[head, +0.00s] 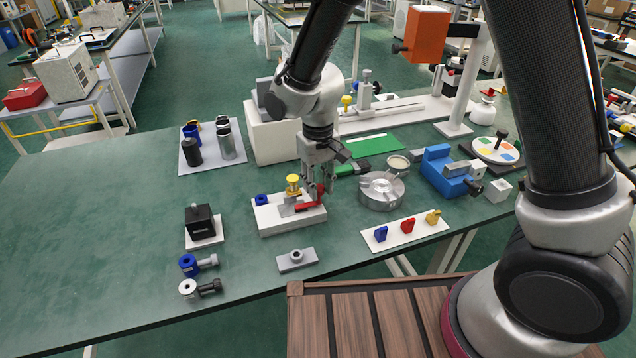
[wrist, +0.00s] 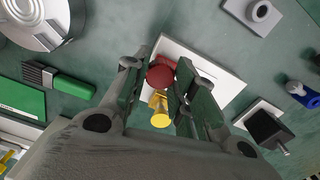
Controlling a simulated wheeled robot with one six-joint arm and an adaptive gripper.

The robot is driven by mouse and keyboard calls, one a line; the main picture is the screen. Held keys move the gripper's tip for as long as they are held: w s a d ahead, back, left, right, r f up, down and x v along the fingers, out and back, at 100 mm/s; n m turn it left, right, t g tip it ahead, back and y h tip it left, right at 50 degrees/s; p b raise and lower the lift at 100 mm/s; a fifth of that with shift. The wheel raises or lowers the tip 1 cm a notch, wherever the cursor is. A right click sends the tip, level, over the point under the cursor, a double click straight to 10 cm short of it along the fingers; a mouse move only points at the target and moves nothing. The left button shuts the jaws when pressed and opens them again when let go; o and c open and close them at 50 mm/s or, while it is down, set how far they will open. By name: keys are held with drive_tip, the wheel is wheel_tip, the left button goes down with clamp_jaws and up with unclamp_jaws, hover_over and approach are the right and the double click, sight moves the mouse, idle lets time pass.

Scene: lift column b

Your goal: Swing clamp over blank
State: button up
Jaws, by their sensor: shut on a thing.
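The clamp fixture is a white block (head: 290,224) near the middle of the bench. On it are a red clamp arm (head: 308,205), a yellow knob (head: 293,181), a small blue piece (head: 261,199) and a flat grey piece, perhaps the blank (head: 284,210). My gripper (head: 319,190) points down at the block's right end, shut on the red clamp arm. In the wrist view the arm's round red end (wrist: 160,76) sits between my fingers (wrist: 158,85), with the yellow knob (wrist: 159,113) just below it. The fingers hide part of the arm, and I cannot tell whether it lies over the blank.
A round silver chuck (head: 381,191) and a green-handled brush (head: 352,169) stand close to the right of my gripper. A grey plate with a ring (head: 296,260) lies in front, a black block (head: 201,224) to the left. The far left of the bench is clear.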

drive_tip(key=o, duration=1)
drive_tip(key=shift+o, duration=0.2)
wheel_tip(320, 180, up, 12)
